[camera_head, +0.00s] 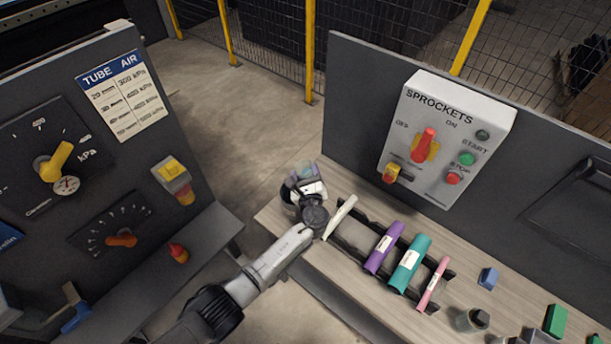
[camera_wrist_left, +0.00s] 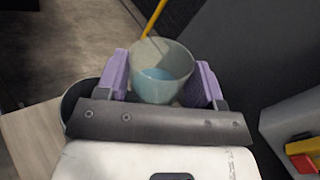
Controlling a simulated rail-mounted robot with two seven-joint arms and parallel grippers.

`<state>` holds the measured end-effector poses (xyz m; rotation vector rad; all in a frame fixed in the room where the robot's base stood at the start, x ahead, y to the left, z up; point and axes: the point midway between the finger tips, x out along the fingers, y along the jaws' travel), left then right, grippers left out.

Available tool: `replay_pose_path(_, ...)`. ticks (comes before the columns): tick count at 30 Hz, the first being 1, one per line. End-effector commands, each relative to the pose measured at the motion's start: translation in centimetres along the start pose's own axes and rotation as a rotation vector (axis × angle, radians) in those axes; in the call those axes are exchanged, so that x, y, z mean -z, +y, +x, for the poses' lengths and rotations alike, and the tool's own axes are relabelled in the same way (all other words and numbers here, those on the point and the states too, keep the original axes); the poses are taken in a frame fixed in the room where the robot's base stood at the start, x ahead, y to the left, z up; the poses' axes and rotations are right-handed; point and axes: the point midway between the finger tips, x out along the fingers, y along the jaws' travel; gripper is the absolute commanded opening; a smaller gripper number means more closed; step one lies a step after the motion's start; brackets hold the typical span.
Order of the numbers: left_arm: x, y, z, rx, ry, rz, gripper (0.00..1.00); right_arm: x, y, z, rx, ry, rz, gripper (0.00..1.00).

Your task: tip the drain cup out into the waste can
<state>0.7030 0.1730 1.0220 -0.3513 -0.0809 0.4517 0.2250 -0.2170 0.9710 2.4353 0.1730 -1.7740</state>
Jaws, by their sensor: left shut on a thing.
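The drain cup (camera_wrist_left: 160,72) is a clear, whitish cup with pale blue liquid in it. It sits between the purple finger pads of my left gripper (camera_wrist_left: 162,85) in the left wrist view. My left gripper (camera_head: 305,174) is shut on it, and in the head view it is above the far left end of the wooden bench. The cup looks about upright, mouth toward the wrist camera. A dark, round-rimmed thing (camera_wrist_left: 78,97) shows beside the gripper in the left wrist view, mostly hidden; I cannot tell whether it is the waste can. My right gripper is not in view.
The bench (camera_head: 350,279) carries a dark rack with a white, a purple (camera_head: 384,247), a teal (camera_head: 408,264) and a pink tube. A glass cup (camera_head: 471,320) and small blocks are at right. The SPROCKETS box (camera_head: 446,137) stands behind. Open floor lies left of the bench.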

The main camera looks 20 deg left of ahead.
Motion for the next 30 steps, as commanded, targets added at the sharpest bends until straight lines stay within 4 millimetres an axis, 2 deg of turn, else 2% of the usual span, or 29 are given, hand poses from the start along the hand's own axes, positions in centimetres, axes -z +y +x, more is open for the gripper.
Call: replay_pose_path(30, 1.0, 0.4, 0.0, 0.001, 0.000, -0.401, 0.35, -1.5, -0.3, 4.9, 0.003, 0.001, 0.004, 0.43)
